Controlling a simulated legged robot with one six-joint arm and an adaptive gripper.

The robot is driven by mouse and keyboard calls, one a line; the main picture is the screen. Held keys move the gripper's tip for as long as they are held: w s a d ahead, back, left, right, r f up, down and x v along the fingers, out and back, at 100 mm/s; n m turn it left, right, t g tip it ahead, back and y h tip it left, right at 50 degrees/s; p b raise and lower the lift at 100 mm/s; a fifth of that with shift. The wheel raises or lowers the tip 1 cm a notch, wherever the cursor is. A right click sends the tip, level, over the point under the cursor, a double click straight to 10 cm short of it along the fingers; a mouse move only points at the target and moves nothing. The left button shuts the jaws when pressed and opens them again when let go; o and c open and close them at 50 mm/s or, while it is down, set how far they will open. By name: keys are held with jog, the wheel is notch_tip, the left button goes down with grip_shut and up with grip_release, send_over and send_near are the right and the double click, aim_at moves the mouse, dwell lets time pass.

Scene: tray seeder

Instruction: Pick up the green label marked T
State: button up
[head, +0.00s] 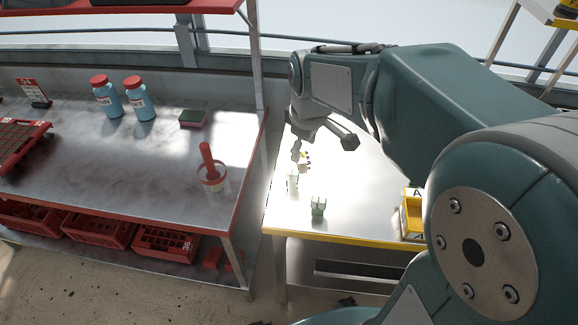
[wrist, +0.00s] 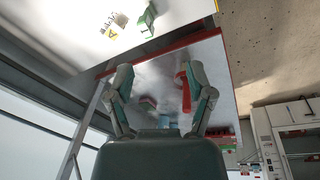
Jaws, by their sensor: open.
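Small green pieces stand on the white table (head: 350,190). One green piece (head: 318,207) is near its front edge; a paler green-and-white one (head: 292,180) is at its left edge. I cannot read a T on either. In the wrist view a green piece (wrist: 147,20) shows at the top, beside a pale piece with a yellow mark (wrist: 115,24). My gripper (head: 322,146) is above the back left of the table, apart from the green pieces. In the wrist view my gripper (wrist: 157,68) has its fingers spread, with nothing between them.
A yellow box (head: 412,215) stands at the table's right. Small yellow-and-dark items (head: 304,160) lie below my gripper. Left, across a narrow gap, a red-edged metal bench (head: 110,185) holds blue bottles (head: 139,100), a sponge (head: 193,118) and a red-handled pot (head: 211,175).

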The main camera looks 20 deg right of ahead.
jog(key=w+a+f+n+g, duration=0.1)
jog(key=w+f+n, duration=0.1)
jog(key=w+f, duration=0.2)
jog(key=n, duration=0.2)
send_over(292, 172)
notch_tip(292, 172, down, 4)
jog(key=shift+g, duration=0.4)
jog(key=f, duration=0.3)
jog(key=a+f, duration=0.1)
jog(key=f, duration=0.1)
jog(key=shift+s, duration=0.25)
jog(key=f, duration=0.3)
jog(key=d+f, duration=0.1)
jog(key=shift+w+d+f, duration=0.1)
jog(key=shift+w+f, duration=0.05)
jog(key=shift+w, duration=0.15)
jog(key=shift+f, duration=0.55)
jog(key=shift+a, duration=0.25)
jog(key=c, duration=0.3)
jog(key=shift+d, duration=0.1)
grip_shut()
